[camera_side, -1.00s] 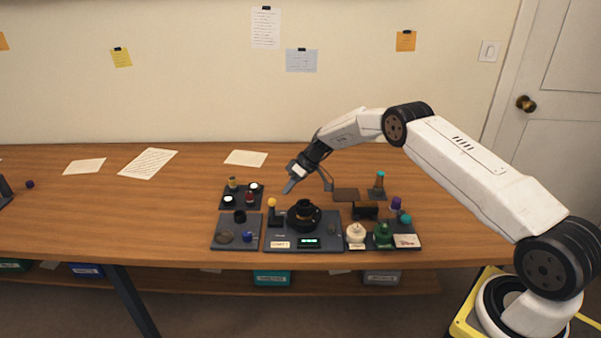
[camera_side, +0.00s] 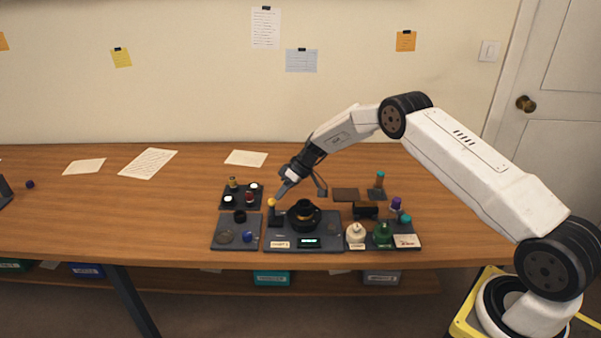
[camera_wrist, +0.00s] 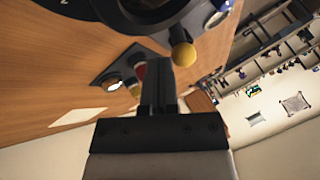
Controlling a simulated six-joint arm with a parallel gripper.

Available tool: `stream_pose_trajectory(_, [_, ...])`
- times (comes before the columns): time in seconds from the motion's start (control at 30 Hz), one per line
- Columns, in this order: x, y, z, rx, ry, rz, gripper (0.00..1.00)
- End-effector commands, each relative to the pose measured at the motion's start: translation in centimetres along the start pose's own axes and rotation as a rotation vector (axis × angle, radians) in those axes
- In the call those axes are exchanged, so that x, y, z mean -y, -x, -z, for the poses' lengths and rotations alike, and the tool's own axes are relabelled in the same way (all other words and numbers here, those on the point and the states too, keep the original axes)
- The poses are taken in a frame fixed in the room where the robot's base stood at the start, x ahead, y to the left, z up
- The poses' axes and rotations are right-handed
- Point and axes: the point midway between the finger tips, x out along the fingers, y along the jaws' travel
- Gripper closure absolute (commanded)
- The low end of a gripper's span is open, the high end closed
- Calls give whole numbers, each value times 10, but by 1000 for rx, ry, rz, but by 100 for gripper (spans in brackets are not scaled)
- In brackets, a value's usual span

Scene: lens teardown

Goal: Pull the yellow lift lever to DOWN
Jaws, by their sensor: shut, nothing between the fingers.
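The lift lever's yellow knob (camera_side: 271,202) stands upright on a dark post at the left of the dark base unit (camera_side: 330,244), beside the black lens assembly (camera_side: 303,214). In the wrist view the yellow knob (camera_wrist: 183,56) shows just ahead and to the right of the fingertips. My gripper (camera_side: 279,196) is shut and empty, its tips close by the knob on its upper right side. I cannot tell whether they touch it. In the wrist view the closed fingers of my gripper (camera_wrist: 158,66) point toward the base unit.
A dark tray (camera_side: 228,206) with several small parts lies left of the knob, behind another dark tray (camera_side: 218,244).

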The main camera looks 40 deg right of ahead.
Motion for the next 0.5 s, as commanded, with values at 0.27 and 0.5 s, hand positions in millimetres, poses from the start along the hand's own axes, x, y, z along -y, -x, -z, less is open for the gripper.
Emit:
stream_pose_trajectory(0.27, [2,0,0,-10,19,-26,100])
stream_pose_trajectory(0.5, [4,1,0,-25,46,-60,100])
